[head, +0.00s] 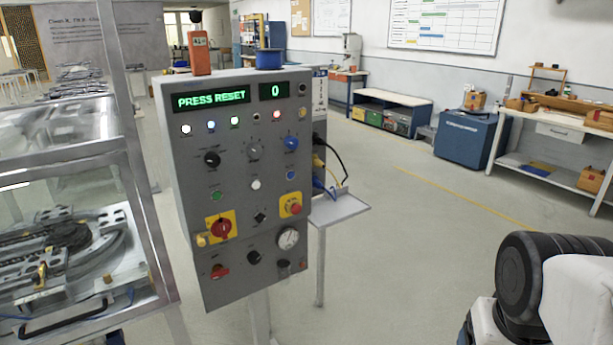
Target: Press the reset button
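A grey control panel (232,222) stands upright on a post, left of the middle in the head view. Below the knobs is a row with a green button (216,196), a white button (255,184) and a blue button (290,174). No label is readable, so I cannot tell which is the reset button. A red mushroom button (295,207) on a yellow plate is at the right. Part of my arm shows at the lower right, far from the panel; my gripper is not in view.
The panel also carries a red rotary switch (221,228), a gauge (288,238) and a red-handled knob (219,271). A glazed machine enclosure (75,215) stands close on its left. A small shelf (340,209) with cables juts out right. Floor between panel and arm is clear.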

